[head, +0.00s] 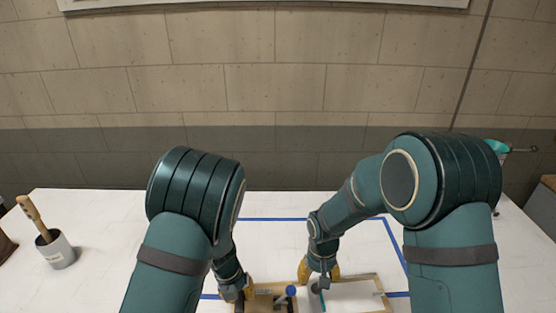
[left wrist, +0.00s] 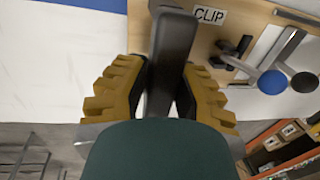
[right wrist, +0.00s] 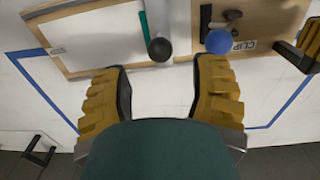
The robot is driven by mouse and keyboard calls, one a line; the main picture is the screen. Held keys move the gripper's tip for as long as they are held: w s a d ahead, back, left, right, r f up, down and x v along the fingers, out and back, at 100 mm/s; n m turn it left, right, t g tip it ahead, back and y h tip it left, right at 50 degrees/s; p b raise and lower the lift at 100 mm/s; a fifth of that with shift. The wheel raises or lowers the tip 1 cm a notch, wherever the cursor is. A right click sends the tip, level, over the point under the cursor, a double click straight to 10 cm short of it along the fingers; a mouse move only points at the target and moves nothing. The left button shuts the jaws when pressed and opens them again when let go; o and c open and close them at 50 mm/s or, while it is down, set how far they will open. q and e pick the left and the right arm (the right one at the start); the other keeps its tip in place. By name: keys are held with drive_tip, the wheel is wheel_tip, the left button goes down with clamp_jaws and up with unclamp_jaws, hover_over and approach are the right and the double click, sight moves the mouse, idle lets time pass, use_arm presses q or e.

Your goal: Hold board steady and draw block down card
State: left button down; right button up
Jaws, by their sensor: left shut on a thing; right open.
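The wooden board (right wrist: 270,18) lies on the white table with a white card (right wrist: 100,40) on it. My left gripper (left wrist: 168,72) is shut on a dark bar (left wrist: 172,50) at the board's end, beside the CLIP label (left wrist: 208,15). A blue knob (left wrist: 272,82) sits on the clip's lever. A black ball knob (right wrist: 160,50) stands at the card's edge, beside a teal strip (right wrist: 143,25); a grey part by it may be the block, but I cannot tell. My right gripper (right wrist: 160,82) is open and empty, its fingers apart on either side of the black knob's line, short of it.
Blue tape (head: 395,240) outlines an area of the table around the board. A cup (head: 60,252) with a wooden-handled brush (head: 33,218) stands far left. The table between the cup and my left arm is clear. My arms hide part of the table.

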sight(317, 289)
drive_tip(key=shift+f, duration=3.2)
clamp_jaws()
drive_tip(key=shift+d, duration=0.1)
drive_tip(key=shift+w+d, duration=0.1)
drive_tip(key=shift+d, duration=0.95)
drive_tip(key=shift+w+d, duration=0.1)
drive_tip(key=shift+d, duration=1)
